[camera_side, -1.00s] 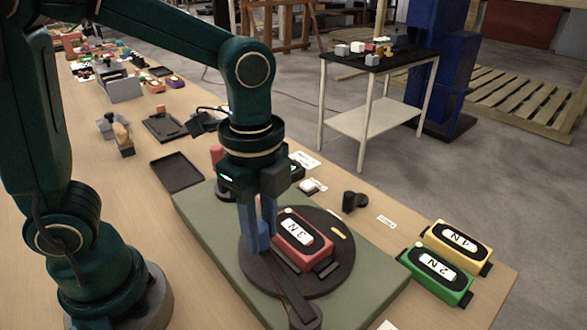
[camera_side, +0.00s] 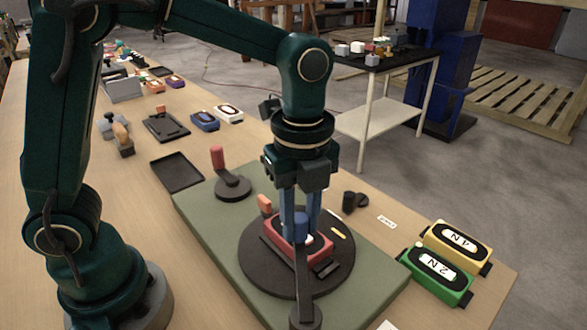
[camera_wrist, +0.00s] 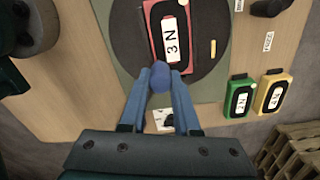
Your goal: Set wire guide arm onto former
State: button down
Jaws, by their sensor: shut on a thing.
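The former appears to be the red block marked 3 N (camera_side: 322,258); it sits on a round dark plate (camera_side: 262,272) on the green board. It also shows in the wrist view (camera_wrist: 172,32). The wire guide arm (camera_side: 303,278) is a dark bar running from a round pivot at the front of the plate up to a blue knob (camera_side: 301,228). Its knob end overlaps the red block; I cannot tell whether it touches. My gripper (camera_side: 301,222) is shut on the blue knob, which shows between the fingers in the wrist view (camera_wrist: 160,77).
The green board (camera_side: 205,222) carries a black lever with a red handle (camera_side: 218,158) at the back. A black post (camera_side: 350,202) stands beside the board. Green 2 N (camera_side: 435,270) and yellow 4 N (camera_side: 457,245) blocks stand at the right. An empty black tray (camera_side: 177,173) lies behind left.

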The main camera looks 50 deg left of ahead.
jog(key=shift+w+d+r, duration=0.1)
jog(key=shift+w, duration=0.05)
jog(key=c, duration=0.6)
grip_release()
jog(key=shift+c, duration=0.2)
jog(key=shift+r, duration=2.55)
